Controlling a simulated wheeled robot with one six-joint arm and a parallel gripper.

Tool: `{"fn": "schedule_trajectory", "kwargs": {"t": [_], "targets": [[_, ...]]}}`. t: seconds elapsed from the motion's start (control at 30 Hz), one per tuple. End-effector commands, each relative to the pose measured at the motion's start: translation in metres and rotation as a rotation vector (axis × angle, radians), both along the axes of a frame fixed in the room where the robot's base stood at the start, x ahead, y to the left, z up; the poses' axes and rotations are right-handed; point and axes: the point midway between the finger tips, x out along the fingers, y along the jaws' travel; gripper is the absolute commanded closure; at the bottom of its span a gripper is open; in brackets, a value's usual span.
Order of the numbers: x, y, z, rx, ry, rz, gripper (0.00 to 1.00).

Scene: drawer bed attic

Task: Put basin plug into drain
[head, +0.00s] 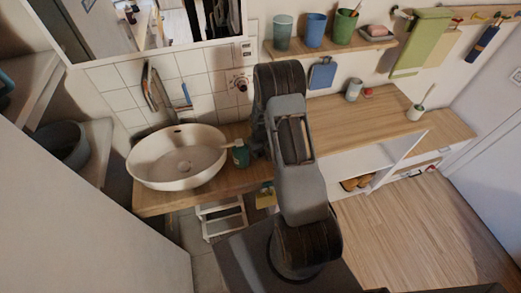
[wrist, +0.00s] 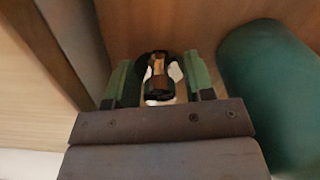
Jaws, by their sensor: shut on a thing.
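The white oval basin (head: 150,172) stands on the wooden counter at the left in the head view. Its drain (head: 183,166) shows as a small spot in the bowl's bottom, with nothing seen over it. In the wrist view my gripper (wrist: 160,80) has its green fingers shut on a small dark, rounded thing with a shiny metallic middle, which looks like the basin plug (wrist: 158,68). A white patch shows around the plug's lower part. In the head view my arm hides my gripper and the plug.
A green bottle (head: 240,155) stands on the counter just right of the basin. In the wrist view a large green rounded thing (wrist: 265,85) is close at the right of my gripper. A wooden shelf (head: 335,45) with cups hangs above. The right counter (head: 385,115) is mostly clear.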

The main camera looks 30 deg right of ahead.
Motion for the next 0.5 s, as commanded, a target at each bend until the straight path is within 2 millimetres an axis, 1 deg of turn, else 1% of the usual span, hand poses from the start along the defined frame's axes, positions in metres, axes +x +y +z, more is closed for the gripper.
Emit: {"fn": "schedule_trajectory", "kwargs": {"t": [0.17, 0.37, 0.4, 0.5], "targets": [[0.0001, 0.0000, 0.0000, 0.000, 0.000, 0.000, 0.75], [0.0000, 0.0000, -0.0055, 0.000, 0.000, 0.000, 0.75], [-0.0001, 0.0000, -0.0035, 0.000, 0.000, 0.000, 0.48], [-0.0001, 0.0000, -0.0033, 0.000, 0.000, 0.000, 0.38]]}}
